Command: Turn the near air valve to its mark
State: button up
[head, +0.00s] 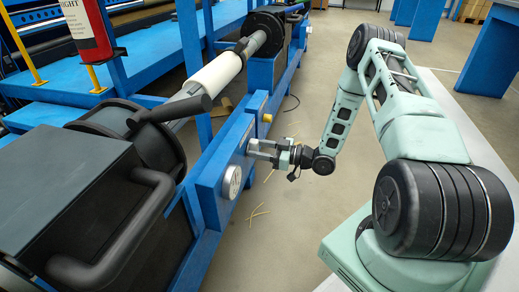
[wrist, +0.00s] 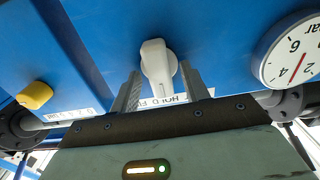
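In the wrist view, a white valve lever (wrist: 158,62) sits on the front of the blue panel, its free end pointing down in the picture. My gripper (wrist: 159,78) is open, with one finger on each side of the lever. A gap shows on both sides, so the fingers do not seem to touch it. A white label (wrist: 176,99) with upside-down lettering lies behind the fingers and is partly hidden. In the head view, my gripper (head: 256,147) is at the blue panel and hides the lever. I cannot make out the mark.
A round pressure gauge (wrist: 293,52) is right of the lever; it also shows in the head view (head: 232,181). A yellow knob (wrist: 35,95) is on the other side, with a label beside it. The floor (head: 285,205) right of the blue frame is mostly clear, with yellowish strips lying on it.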

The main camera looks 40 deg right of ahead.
jog(key=p+v, duration=0.6)
jog(key=v, duration=1.1)
jog(key=shift+s+d, duration=0.15)
jog(key=shift+s, duration=0.05)
